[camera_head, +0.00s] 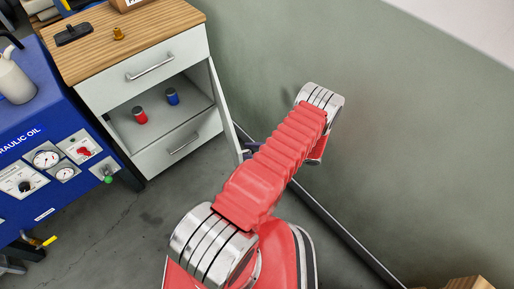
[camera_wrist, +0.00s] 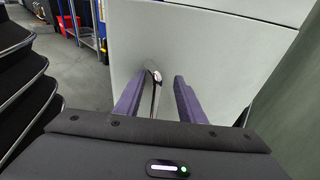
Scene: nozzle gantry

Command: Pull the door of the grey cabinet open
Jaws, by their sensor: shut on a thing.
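The grey cabinet (camera_head: 97,88) stands at the upper left in the head view, under a wooden top. Its door (camera_head: 223,108) is hinged at the right side and stands swung open, seen nearly edge-on. The open compartment shows a red can (camera_head: 140,115) and a blue can (camera_head: 172,96). In the wrist view the door's pale panel (camera_wrist: 215,50) fills the middle, with an upright metal handle (camera_wrist: 154,92). My gripper (camera_wrist: 157,84) has its purple fingers either side of the handle and is shut on it. In the head view my arm largely hides the gripper.
A blue hydraulic oil unit (camera_head: 40,130) with gauges stands left of the cabinet. A green wall (camera_head: 400,120) runs along the right, close to my arm. Grey floor (camera_head: 165,205) is clear in front of the cabinet. The cabinet's drawers look shut.

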